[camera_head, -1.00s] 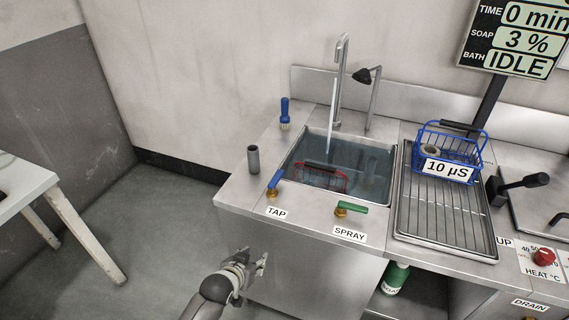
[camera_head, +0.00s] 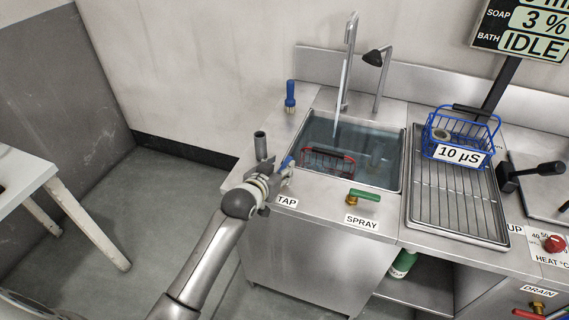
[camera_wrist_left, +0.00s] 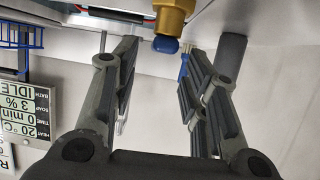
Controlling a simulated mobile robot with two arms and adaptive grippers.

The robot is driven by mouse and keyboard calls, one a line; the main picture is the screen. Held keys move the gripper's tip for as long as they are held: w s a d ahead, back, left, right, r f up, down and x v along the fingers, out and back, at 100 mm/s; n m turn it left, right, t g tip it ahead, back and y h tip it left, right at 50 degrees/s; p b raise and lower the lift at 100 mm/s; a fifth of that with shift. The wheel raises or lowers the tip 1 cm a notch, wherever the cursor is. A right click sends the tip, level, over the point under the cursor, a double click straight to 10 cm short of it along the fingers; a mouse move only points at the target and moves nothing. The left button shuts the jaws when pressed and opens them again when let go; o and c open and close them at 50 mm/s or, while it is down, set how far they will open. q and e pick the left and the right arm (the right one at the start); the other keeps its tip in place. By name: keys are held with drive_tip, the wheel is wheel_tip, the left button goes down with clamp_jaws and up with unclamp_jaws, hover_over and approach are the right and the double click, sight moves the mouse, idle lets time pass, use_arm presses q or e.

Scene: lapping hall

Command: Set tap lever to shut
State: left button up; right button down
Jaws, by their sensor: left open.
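The blue tap lever (camera_head: 287,163) is on the counter's front left, above the TAP label (camera_head: 287,201). My left gripper (camera_head: 278,177) is at the lever and partly hides it and its brass body. In the left wrist view the brass valve (camera_wrist_left: 174,14) and the lever's blue end (camera_wrist_left: 165,44) show between the open fingers of the left gripper (camera_wrist_left: 163,62). I cannot tell whether a finger touches the lever. Water (camera_head: 337,127) runs from the tall spout (camera_head: 350,60) into the sink (camera_head: 401,150). My right gripper is not in view.
A grey cylinder (camera_head: 260,145) stands close behind the left gripper, with a blue-handled brush (camera_head: 290,98) farther back. The green spray lever (camera_head: 364,195) is to the right. A red wire basket (camera_head: 328,160) sits in the sink.

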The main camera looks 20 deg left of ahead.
sight(286, 162)
use_arm(q)
drive_tip(key=shift+x, duration=2.05)
drive_tip(key=shift+s, duration=0.1)
drive_tip(key=shift+c, duration=0.3)
clamp_jaws()
